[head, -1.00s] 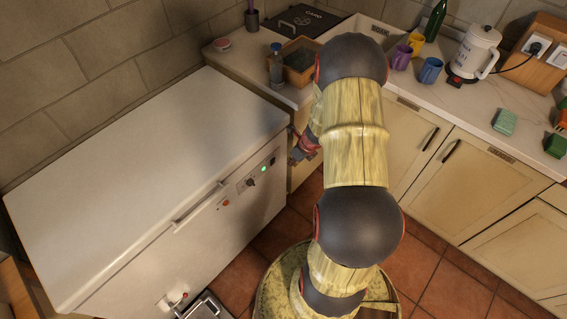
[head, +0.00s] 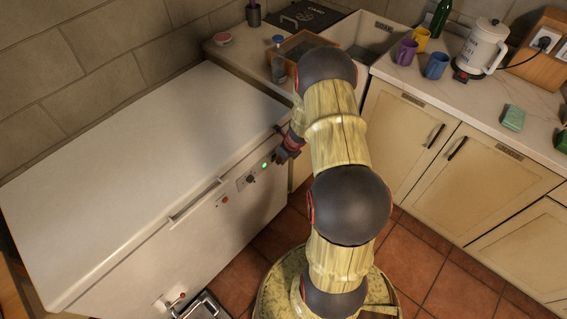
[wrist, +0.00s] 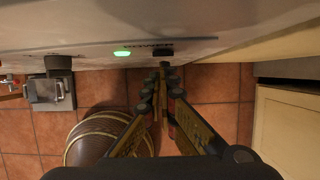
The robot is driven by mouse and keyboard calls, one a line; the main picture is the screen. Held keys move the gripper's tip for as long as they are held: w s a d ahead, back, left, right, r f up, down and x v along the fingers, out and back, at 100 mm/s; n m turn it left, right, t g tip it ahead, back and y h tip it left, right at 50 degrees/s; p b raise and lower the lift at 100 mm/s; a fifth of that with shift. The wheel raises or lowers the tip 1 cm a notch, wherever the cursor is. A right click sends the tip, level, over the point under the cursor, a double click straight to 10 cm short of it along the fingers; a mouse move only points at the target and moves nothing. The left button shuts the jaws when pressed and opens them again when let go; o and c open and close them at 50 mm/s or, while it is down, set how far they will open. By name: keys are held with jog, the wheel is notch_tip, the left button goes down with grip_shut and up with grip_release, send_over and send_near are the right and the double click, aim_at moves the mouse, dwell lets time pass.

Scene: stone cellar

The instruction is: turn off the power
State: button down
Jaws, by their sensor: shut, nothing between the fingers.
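The white chest freezer (head: 140,180) has a control panel on its front with a lit green light (head: 264,165). In the wrist view, the green light (wrist: 122,54) sits beside a label that seems to read POWER, and a dark switch (wrist: 163,53) is just right of it. My gripper (head: 281,157) is shut and empty, close to the panel's right end. In the wrist view, my gripper (wrist: 163,68) has its fingertips together right at the switch; I cannot tell whether they touch. The switch is hidden by my gripper in the head view.
A dark knob (head: 250,179) and a red button (head: 225,199) are further left on the panel. A metal box (wrist: 50,92) stands on the tiled floor. Cabinets (head: 410,140) and a cluttered counter are to the right.

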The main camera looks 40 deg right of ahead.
dwell(0.3)
jog(key=shift+w+r+p, duration=0.25)
jog(key=shift+w+p, duration=0.2)
jog(key=shift+p, duration=0.05)
jog(key=shift+r+p, duration=0.75)
jog(key=shift+r, duration=0.05)
jog(key=shift+s, duration=0.1)
